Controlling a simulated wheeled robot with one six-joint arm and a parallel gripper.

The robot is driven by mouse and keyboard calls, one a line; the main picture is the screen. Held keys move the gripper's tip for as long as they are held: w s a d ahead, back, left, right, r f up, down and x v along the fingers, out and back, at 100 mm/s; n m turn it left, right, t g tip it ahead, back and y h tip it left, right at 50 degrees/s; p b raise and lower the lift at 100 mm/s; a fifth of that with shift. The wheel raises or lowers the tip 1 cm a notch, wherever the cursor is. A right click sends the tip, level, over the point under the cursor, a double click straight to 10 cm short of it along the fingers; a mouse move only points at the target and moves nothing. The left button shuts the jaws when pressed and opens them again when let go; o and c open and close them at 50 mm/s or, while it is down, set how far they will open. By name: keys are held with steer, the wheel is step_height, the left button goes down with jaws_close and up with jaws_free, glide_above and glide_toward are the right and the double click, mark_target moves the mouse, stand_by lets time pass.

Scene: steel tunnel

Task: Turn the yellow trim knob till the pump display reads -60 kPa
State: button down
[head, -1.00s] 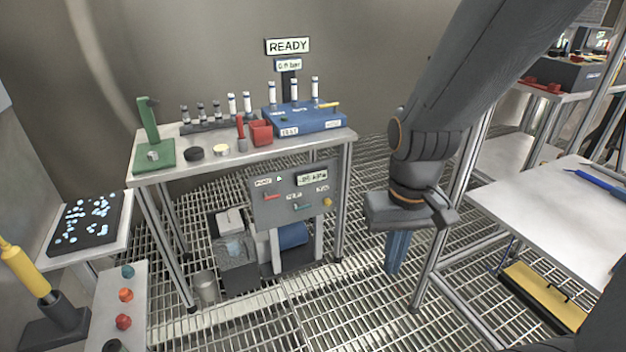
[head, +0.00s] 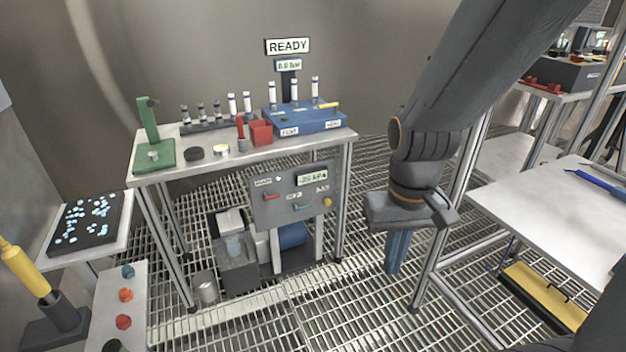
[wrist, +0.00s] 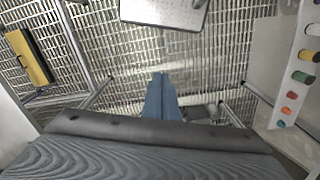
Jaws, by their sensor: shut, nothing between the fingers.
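The grey pump panel (head: 285,208) hangs below the near edge of the workbench in the head view. Its display (head: 312,178) shows small digits that look like -25 kPa, though they are hard to read. The yellow trim knob (head: 327,202) is at the panel's lower right. A red lever (head: 271,196) and a teal lever (head: 302,207) sit to its left. My gripper (head: 396,268) points down over the grating, right of the panel and apart from the knob. In the wrist view its blue fingers (wrist: 161,95) are together, with nothing between them. The knob is not identifiable there.
The workbench (head: 190,177) carries a blue test unit (head: 300,118), a red holder and a green stand. Grating floor is open between the panel and my gripper.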

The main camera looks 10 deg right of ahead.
mark_target(328, 203)
stand_by(0.3)
